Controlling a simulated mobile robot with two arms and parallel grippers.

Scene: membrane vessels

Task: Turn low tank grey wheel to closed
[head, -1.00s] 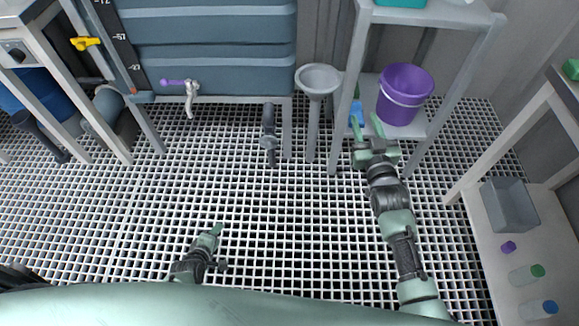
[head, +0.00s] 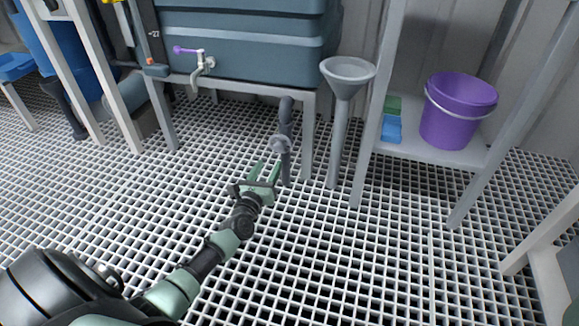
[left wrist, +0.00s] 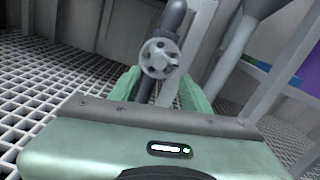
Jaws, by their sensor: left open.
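The low grey wheel (head: 280,145) sits on a dark grey vertical pipe (head: 286,115) below the front edge of the blue-grey tank (head: 250,45). In the left wrist view the round grey wheel (left wrist: 159,58) shows face-on, with spokes and a hub. My left gripper (head: 268,172) is open, just in front of and a little below the wheel in the head view. In the left wrist view its two green fingers (left wrist: 160,90) stand on either side of the pipe, and the wheel lies beyond them. Nothing is between the fingers that I can see held. My right gripper is not in view.
A grey funnel (head: 347,70) on a post stands right of the pipe, beside the tank stand's leg (head: 308,135). The grating floor (head: 330,260) in front is clear.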

